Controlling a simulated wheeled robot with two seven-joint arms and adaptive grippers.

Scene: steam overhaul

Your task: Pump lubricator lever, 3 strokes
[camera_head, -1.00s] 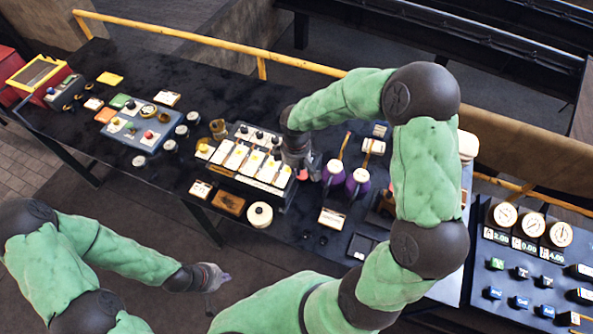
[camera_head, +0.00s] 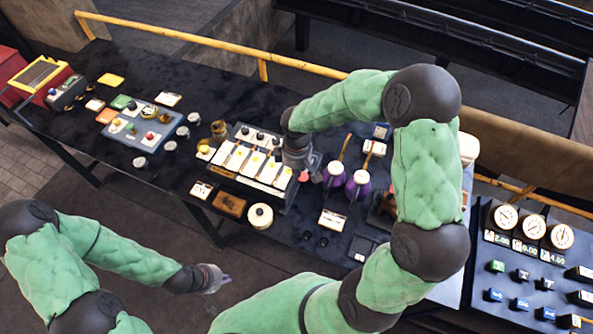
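My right gripper (camera_head: 300,164) is at the right end of the panel with white rectangular plates (camera_head: 238,158) on the black bench. A small red knob (camera_head: 303,176) shows right beside its fingertips. Whether the fingers are shut on it cannot be told, as the wrist covers much of them. My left gripper (camera_head: 219,279) hangs in front of the bench over the floor, away from everything. Its finger opening is too small to read.
A blue-grey board with knobs (camera_head: 140,127) and a red box with a yellow frame (camera_head: 41,76) are at the left. A cream round pot (camera_head: 260,215) stands at the bench front. A panel with three gauges (camera_head: 533,228) is at the right. A yellow rail (camera_head: 262,68) runs behind.

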